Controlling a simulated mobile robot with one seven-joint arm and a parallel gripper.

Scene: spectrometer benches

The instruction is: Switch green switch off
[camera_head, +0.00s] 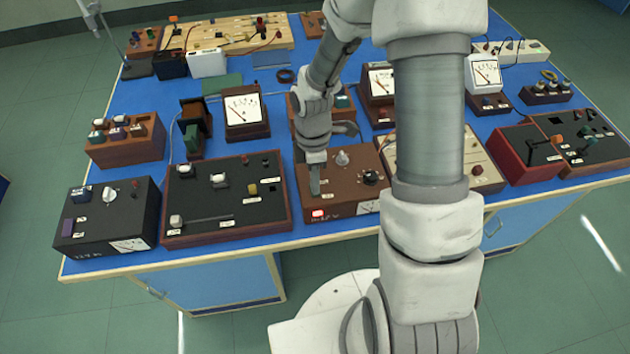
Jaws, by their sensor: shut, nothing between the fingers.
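My gripper (315,188) points down, shut and empty, over the left part of a brown box (347,194) at the front middle of the bench. The box has a lit red lamp or switch (317,213) just below the fingertips in the picture, a pale knob (342,158) and a dark knob (371,177). I cannot tell whether the fingertips touch the box; they hide part of its top. No green switch shows clearly on this box. A small green part (342,102) shows on the box behind, and I cannot tell if it is a switch.
A black panel box (240,205) stands close at the left, a black meter box (125,195) further left. A cream panel box (487,178) is at the right, partly hidden by my arm. A meter (243,108) stands behind. The blue bench top (228,152) shows between the instruments.

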